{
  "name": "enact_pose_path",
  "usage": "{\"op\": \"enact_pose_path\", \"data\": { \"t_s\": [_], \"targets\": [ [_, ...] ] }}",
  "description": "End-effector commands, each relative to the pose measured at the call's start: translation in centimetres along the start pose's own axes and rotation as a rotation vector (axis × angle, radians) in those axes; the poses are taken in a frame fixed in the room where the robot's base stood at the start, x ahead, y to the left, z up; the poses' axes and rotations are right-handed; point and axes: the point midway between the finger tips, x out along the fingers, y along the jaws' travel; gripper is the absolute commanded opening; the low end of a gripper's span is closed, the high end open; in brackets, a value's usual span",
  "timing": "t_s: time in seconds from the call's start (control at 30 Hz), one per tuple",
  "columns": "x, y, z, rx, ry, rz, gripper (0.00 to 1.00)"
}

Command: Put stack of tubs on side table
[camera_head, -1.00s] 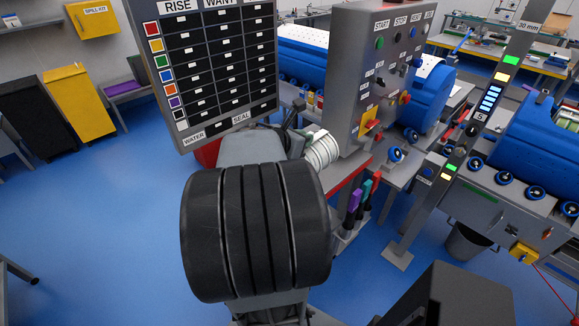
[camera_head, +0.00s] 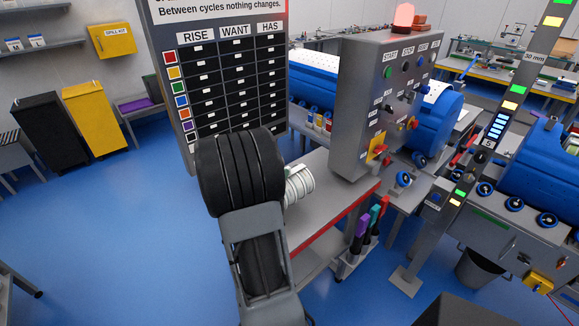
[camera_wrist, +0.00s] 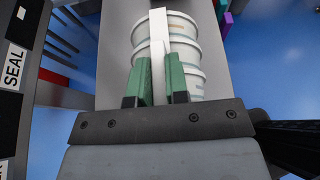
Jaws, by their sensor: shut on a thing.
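The stack of tubs (camera_wrist: 182,30) is white and banded, with several rims showing in the wrist view. In the head view the stack (camera_head: 299,186) shows just right of my dark arm link. My gripper (camera_wrist: 157,68) has green fingers closed on the upright white bar of the stack's carrier (camera_wrist: 158,45).
A grey control box (camera_head: 375,100) with a beacon stands at the table's back right. A tall chart board (camera_head: 215,75) stands behind my arm. Purple, teal and red handles (camera_head: 372,220) hang at the table's right front. The tabletop right of the stack is clear.

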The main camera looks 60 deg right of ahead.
Motion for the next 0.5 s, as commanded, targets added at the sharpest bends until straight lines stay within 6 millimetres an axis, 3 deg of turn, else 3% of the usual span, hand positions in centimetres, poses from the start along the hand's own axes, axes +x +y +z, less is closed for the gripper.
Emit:
{"op": "enact_pose_path", "data": {
  "t_s": [0.37, 0.5],
  "targets": [
    [0.1, 1.4, -1.3, 0.002, -0.005, 0.003, 0.0],
    [0.5, 1.7, -2.6, 0.0, -0.004, 0.002, 0.0]
  ]
}}
